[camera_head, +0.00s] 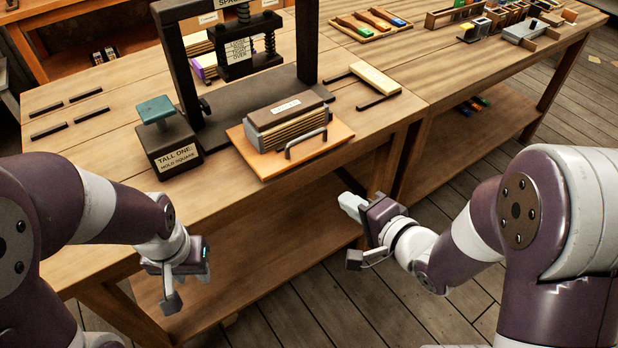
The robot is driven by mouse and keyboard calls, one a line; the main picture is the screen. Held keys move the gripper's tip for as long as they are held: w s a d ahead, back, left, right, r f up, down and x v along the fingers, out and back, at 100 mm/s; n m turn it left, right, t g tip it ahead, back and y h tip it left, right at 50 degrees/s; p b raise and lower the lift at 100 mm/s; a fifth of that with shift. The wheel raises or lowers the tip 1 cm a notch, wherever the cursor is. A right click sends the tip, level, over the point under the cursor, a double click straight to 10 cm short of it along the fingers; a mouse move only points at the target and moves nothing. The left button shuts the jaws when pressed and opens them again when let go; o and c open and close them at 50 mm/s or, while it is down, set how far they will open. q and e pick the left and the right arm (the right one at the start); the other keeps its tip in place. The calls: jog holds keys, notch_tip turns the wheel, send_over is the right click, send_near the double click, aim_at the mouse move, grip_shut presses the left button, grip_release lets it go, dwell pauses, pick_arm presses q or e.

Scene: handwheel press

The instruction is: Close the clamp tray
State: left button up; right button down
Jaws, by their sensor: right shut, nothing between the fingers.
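The clamp tray (334,137) is a light wooden board with a metal bar handle (306,143) near its front edge. It sits pulled out in front of the dark press frame (187,62), jutting toward the table's front edge. A stack of thin boards (291,127) with a brown labelled block (288,109) on top rests on it. My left gripper (203,262) hangs in front of the table, below and left of the tray; its finger gap is not clear. My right gripper (349,205) is shut and empty, below and right of the tray, apart from the handle.
A dark block with a green top (155,110) and a "TALL ONE" label stands left of the tray. A pale wooden bar (376,77) lies on dark strips to the right. Small racks (460,12) stand on the right table. A lower shelf (270,240) runs under the tabletop.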

jog(key=m, duration=0.1)
jog(key=b, duration=0.2)
send_near(301, 161)
jog(key=x, duration=0.5)
jog(key=shift+w+a+f, duration=0.15)
jog(key=shift+f, duration=0.3)
jog(key=shift+w+a, duration=0.25)
jog(key=shift+w, duration=0.15)
jog(key=shift+w+a+r, duration=0.1)
jog(key=shift+w+a, duration=0.05)
jog(key=shift+w, duration=0.2)
jog(key=w+a, duration=0.2)
jog(key=w, duration=0.1)
jog(key=w+a+p, duration=0.1)
jog(key=w+a, duration=0.1)
jog(key=w, duration=0.2)
jog(key=w+a, duration=0.2)
jog(key=w, duration=0.2)
jog(key=shift+a, duration=0.15)
jog(key=shift+s, duration=0.15)
